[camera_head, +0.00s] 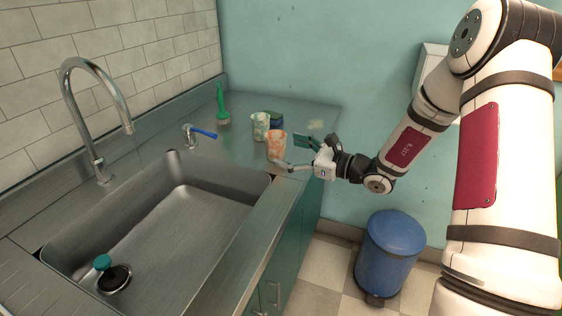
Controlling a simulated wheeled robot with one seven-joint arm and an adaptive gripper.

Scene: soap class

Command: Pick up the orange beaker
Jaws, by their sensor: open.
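The orange beaker (277,145), mottled orange and white, stands upright on the metal counter behind the sink's far right corner. My gripper (294,154) reaches in from the right with its fingers spread open. Its fingertips are close to the beaker's right side, and one lower finger lies near the beaker's base. I cannot tell whether a finger touches the beaker. Nothing is seen held in the gripper.
A pale green mottled beaker (260,126) stands just behind left, close to a dark blue-green item (277,119). A blue bin (389,252) stands on the floor.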

